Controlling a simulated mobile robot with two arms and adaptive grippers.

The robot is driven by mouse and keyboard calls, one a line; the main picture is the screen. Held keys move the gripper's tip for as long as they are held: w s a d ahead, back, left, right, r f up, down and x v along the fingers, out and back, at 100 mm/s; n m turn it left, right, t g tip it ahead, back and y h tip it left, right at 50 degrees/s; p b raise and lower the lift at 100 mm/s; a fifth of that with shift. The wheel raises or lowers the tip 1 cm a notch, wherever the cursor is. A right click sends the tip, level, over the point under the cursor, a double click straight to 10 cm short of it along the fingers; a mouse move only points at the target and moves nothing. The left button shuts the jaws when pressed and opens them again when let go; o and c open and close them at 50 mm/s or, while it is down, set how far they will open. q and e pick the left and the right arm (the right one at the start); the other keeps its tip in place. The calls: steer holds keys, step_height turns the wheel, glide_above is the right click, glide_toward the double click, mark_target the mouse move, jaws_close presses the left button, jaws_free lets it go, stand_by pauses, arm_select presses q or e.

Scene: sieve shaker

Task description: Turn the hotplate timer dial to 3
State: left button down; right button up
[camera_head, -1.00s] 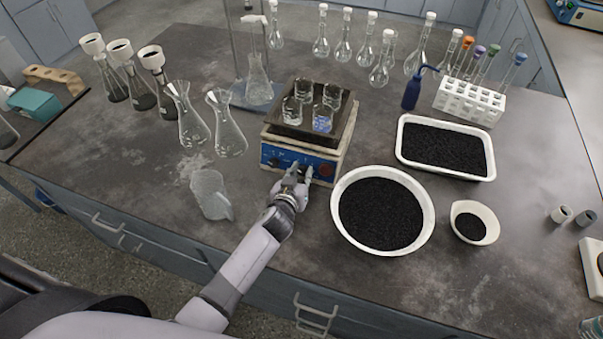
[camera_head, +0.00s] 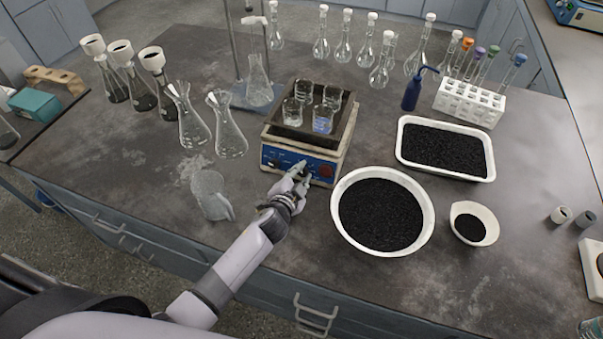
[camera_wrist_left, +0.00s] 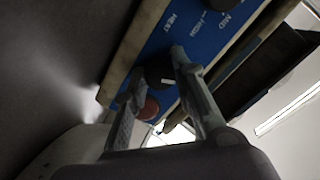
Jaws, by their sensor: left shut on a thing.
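The hotplate (camera_head: 335,160) stands on the bench with its blue front panel (camera_head: 316,165) facing me. A dark dial with a light mark (camera_wrist_left: 158,73) sits on the panel in the left wrist view, between my left fingers. A red round part (camera_wrist_left: 150,107) is beside it, and printed words including HEAT and HIGH show on the blue. My left gripper (camera_head: 299,170) is at the panel, shut on the dial; it also shows in the left wrist view (camera_wrist_left: 159,66). The fingers hide most of the dial in the head view, and I cannot read its setting. My right gripper is not in view.
A dark tray with several small beakers (camera_head: 323,122) sits on the hotplate. A round white bowl of black grains (camera_head: 345,226) stands close right of my gripper. The bench front is mostly clear.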

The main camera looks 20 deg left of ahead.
arm_select(q)
steer(key=m+p, duration=0.1)
steer(key=m, duration=0.5)
steer(key=shift+r+m+h, duration=0.1)
steer(key=shift+m+h, duration=0.2)
steer(key=m+p, duration=0.1)
steer(key=m, duration=0.2)
steer(key=shift+m+p, duration=0.4)
steer(key=shift+m, duration=1.2)
steer(key=c, duration=1.3)
jaws_free()
steer(key=v, duration=1.2)
steer(key=shift+a+r, duration=0.1)
steer(key=shift+a, duration=0.05)
